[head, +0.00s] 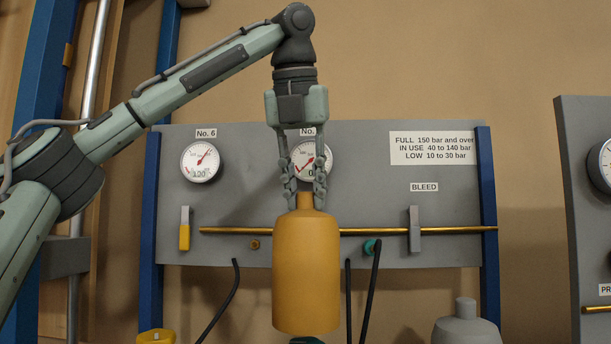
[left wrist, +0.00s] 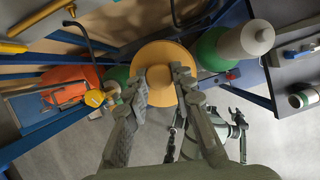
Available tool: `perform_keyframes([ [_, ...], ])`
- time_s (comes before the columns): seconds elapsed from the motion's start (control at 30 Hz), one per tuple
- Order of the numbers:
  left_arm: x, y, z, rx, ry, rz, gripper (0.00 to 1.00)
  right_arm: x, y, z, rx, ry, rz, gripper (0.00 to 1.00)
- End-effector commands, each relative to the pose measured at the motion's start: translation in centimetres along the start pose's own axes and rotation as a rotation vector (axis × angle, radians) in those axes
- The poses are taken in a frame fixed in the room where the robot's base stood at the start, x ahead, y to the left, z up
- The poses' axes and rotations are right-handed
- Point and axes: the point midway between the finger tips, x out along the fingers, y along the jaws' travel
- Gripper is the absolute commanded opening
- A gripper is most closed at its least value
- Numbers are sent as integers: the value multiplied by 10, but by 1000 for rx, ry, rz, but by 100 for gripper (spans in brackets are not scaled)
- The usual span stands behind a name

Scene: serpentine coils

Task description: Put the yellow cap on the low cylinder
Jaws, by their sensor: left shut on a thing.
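My left gripper (head: 304,197) is shut on the knob of the yellow cap (head: 306,270), which hangs upright in front of the grey gauge panel. In the left wrist view the cap (left wrist: 160,56) appears as a round disc, with the gripper (left wrist: 158,80) closed around its knob. A dark green top (head: 306,340) shows just below the cap at the picture's bottom edge; I cannot tell whether they touch. The gauge No. 6 (head: 201,160) has its needle up and right. The second gauge (head: 316,165) and its number are partly hidden by my gripper.
A grey-capped cylinder (head: 466,328) stands at lower right; its green body (left wrist: 210,50) shows in the left wrist view. A yellow part (head: 157,337) is at lower left. A brass pipe (head: 370,232) and dark hoses (head: 369,290) lie behind the cap. A sign (head: 432,148) lists pressure ranges.

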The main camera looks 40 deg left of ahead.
Motion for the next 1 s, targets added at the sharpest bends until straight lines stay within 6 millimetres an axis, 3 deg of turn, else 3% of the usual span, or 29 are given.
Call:
perform_keyframes([
  [1.0,12,0,-4,-1,-3,-2,0,1,0,-4,1,8,0,40],
])
